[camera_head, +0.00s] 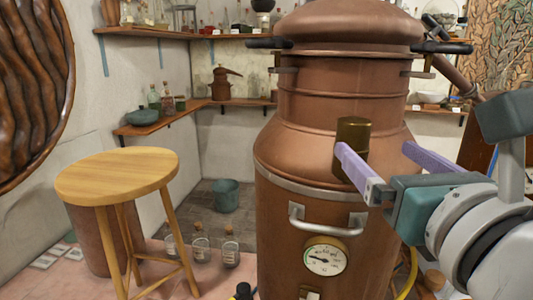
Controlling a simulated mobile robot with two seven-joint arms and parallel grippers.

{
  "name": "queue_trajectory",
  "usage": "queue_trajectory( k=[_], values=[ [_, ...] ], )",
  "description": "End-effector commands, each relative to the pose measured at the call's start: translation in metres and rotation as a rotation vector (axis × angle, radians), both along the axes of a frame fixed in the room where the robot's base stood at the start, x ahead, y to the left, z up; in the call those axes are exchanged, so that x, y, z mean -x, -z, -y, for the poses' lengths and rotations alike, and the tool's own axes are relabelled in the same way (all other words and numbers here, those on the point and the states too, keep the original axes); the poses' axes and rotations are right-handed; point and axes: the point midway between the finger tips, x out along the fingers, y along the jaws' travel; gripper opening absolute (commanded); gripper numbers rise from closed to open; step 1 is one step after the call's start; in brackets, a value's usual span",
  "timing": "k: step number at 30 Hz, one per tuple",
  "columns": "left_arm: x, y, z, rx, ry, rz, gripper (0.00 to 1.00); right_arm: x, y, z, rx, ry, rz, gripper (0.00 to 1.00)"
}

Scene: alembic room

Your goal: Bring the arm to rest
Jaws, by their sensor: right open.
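My right arm comes in from the right edge. Its gripper (374,149) has two purple fingers spread wide apart, pointing away from me toward the large copper still (300,185). The gripper is open. A dark brass cylinder (353,131) shows just behind the left finger, which hides part of it. I cannot tell whether the finger touches the cylinder. My left gripper is not in view.
The still fills the middle, with a metal handle (328,224) and a round gauge (325,257) on its front. A wooden stool (117,174) stands at the left. Glass jars (201,248) and a bucket (226,196) are on the floor between them. Shelves line the walls.

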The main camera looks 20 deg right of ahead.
Motion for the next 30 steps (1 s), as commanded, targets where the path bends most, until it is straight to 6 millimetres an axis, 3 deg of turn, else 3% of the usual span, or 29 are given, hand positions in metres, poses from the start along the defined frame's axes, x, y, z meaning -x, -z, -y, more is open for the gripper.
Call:
queue_trajectory(
  k=[5,8,12,15,18,24,26,27,30],
  values=[
    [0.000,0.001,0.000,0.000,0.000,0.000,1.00,0.004,0.002,0.001,-0.053,0.011,0.001,0.94],
    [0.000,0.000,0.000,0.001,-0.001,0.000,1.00,0.012,0.016,0.009,-0.276,0.067,0.003,0.94],
    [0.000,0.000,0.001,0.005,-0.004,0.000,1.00,0.038,0.061,0.019,-0.886,0.269,0.018,0.94],
    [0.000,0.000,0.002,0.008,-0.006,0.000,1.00,0.068,0.099,0.013,-1.368,0.509,0.043,0.94],
    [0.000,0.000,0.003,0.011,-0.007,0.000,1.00,0.100,0.130,-0.005,-1.758,0.791,0.076,0.94],
    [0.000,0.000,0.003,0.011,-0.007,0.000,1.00,0.165,0.163,-0.056,-2.236,1.440,0.171,0.94],
    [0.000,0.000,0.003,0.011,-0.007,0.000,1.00,0.185,0.166,-0.072,-2.304,1.657,0.208,0.94],
    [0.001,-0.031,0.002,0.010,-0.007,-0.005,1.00,0.183,0.133,-0.071,-2.305,1.646,0.211,0.94],
    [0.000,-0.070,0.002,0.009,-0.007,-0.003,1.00,0.182,0.094,-0.070,-2.302,1.638,0.212,0.94]
  ],
)
